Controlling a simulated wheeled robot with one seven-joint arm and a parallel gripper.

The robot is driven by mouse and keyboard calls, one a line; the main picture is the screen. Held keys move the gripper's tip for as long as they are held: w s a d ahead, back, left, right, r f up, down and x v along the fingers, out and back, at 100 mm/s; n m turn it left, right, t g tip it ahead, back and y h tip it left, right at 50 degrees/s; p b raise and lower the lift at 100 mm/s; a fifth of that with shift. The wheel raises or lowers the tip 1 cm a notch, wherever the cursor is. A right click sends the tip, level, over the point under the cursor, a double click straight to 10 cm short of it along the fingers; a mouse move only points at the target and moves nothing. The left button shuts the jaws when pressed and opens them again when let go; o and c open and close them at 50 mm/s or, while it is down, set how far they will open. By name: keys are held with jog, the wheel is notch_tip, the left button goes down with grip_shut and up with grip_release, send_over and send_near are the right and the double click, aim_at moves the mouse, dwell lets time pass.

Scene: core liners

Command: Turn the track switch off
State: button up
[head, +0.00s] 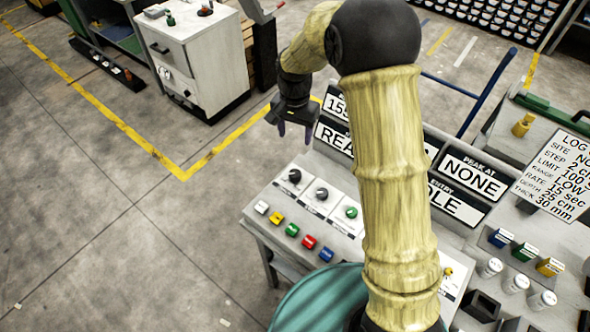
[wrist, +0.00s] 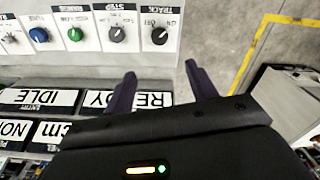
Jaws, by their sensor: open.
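The track switch (wrist: 160,36) is a black rotary knob on a white plate with upside-down TRACK, ON and OFF lettering in the wrist view. It appears to be the leftmost black knob (head: 294,176) on the control panel (head: 340,213) in the head view. Its exact setting is too small to read surely. My gripper (head: 295,134) is open and empty, with its dark fingers pointing down near the left end of the display board. In the wrist view my gripper (wrist: 160,80) has its two fingertips spread apart, short of the knob and not touching it.
Beside the track switch are another black knob (wrist: 117,37), a green knob (wrist: 75,36) and a blue knob (wrist: 39,35). Coloured buttons (head: 292,230) line the panel's front. The display board (head: 465,187) rises behind.

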aim_at(295, 173)
notch_tip(295, 173, down, 17)
jog(key=p, duration=0.3)
dwell(0.4)
jog(key=shift+c, duration=0.5)
jog(key=c, duration=0.9)
